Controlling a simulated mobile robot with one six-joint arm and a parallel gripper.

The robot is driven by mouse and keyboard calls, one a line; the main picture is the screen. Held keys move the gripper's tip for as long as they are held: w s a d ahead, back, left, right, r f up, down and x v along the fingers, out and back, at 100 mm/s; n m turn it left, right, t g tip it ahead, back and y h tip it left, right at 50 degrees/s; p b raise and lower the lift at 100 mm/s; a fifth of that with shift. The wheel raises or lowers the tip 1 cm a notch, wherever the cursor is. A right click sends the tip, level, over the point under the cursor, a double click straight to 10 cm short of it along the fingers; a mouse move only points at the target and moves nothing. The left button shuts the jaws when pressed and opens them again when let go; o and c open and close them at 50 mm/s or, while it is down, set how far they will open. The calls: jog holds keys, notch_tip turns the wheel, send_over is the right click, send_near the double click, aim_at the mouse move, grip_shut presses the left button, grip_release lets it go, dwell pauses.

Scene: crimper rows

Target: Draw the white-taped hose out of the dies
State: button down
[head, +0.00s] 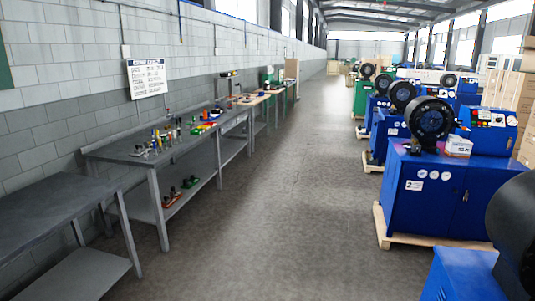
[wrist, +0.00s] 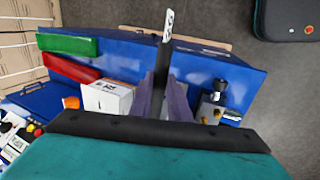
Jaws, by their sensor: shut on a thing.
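In the wrist view my gripper (wrist: 165,84) is shut on a dark hose (wrist: 161,60), which stands between its two purple-grey fingers. A white tape band with dark marks (wrist: 168,24) wraps the hose near its far end, beyond the fingertips. The part of the hose behind the fingers is hidden. The dies do not show in the wrist view. In the head view, a blue crimper (head: 447,190) marked 2 has a round black head (head: 430,120); its die opening is too small to make out. My gripper and the hose cannot be picked out there.
Below the gripper is a blue machine top (wrist: 215,62) with a white box (wrist: 106,98), a green bar (wrist: 68,44), a red bar (wrist: 70,67) and small dark fittings (wrist: 218,92). Crimpers line the right; a long workbench (head: 125,150) lines the left wall. The aisle (head: 290,190) between is clear.

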jog(key=shift+c, duration=1.9)
grip_release()
jog(key=shift+r, duration=0.1)
jog(key=p+v, duration=0.5)
jog(key=v, duration=0.1)
jog(key=shift+a+r, duration=0.2)
jog(key=shift+r, duration=0.2)
